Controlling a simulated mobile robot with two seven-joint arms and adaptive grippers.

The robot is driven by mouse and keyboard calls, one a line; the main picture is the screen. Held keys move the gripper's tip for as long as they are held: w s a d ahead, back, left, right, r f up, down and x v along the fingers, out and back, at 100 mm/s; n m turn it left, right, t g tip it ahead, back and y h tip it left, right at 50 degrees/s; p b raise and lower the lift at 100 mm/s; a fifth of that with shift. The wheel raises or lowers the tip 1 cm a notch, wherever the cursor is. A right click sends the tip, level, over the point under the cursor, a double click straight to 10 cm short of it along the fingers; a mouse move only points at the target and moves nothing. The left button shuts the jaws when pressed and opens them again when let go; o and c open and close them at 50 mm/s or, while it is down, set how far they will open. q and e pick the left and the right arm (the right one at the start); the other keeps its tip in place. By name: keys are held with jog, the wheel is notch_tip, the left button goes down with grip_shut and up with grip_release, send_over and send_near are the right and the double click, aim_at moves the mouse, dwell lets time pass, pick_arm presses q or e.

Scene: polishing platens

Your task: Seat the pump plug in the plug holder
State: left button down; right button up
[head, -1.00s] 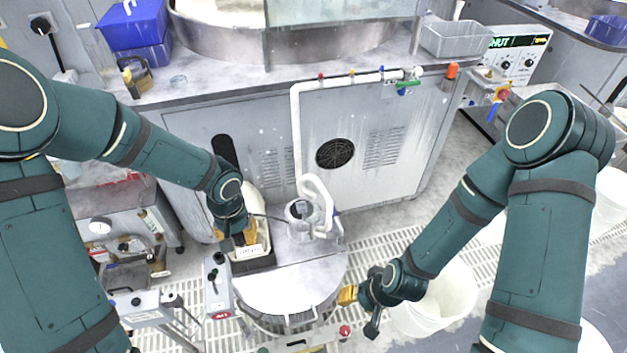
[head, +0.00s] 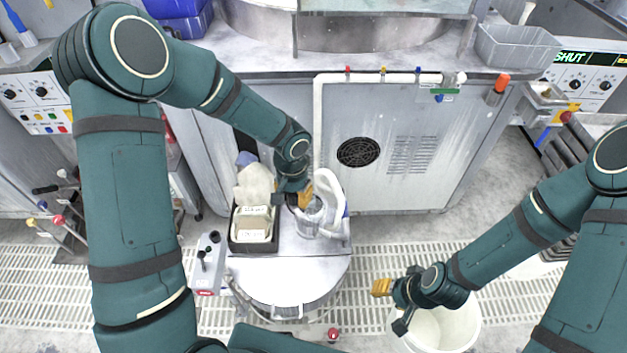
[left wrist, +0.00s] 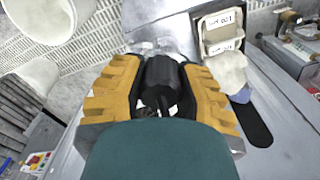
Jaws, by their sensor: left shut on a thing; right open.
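My left gripper (head: 300,197) is shut on a dark, blocky thing (left wrist: 160,82), which looks like the pump plug, held between its yellow finger pads in the left wrist view. In the head view the fingers and arm mostly hide the plug. The gripper is at the upper left of a clear container (head: 308,229) with a white hose (head: 331,193); whether the plug touches anything there I cannot tell. I cannot make out the plug holder for certain. My right gripper (head: 391,306) is open and empty, above a white bucket (head: 455,325).
A black tray (head: 252,247) with white labelled boxes stands left of the clear container. A white pipe (head: 318,130) runs down the grey cabinet (head: 410,180) behind. A grey control box (head: 208,262) stands at left.

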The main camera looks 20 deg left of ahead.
pick_arm(q)
jog(key=w+a+f+m+b, duration=0.1)
jog(key=w+f+m+b, duration=0.2)
jog(key=w+f+m, duration=1.2)
jog(key=w+f, duration=0.4)
jog(key=w, duration=0.1)
jog(key=shift+w+a, duration=0.35)
jog(key=shift+a, duration=0.05)
jog(key=shift+f+b, duration=1.15)
jog(key=shift+f, duration=1.75)
jog(key=shift+f, duration=1.6)
jog(key=c, duration=0.7)
grip_release()
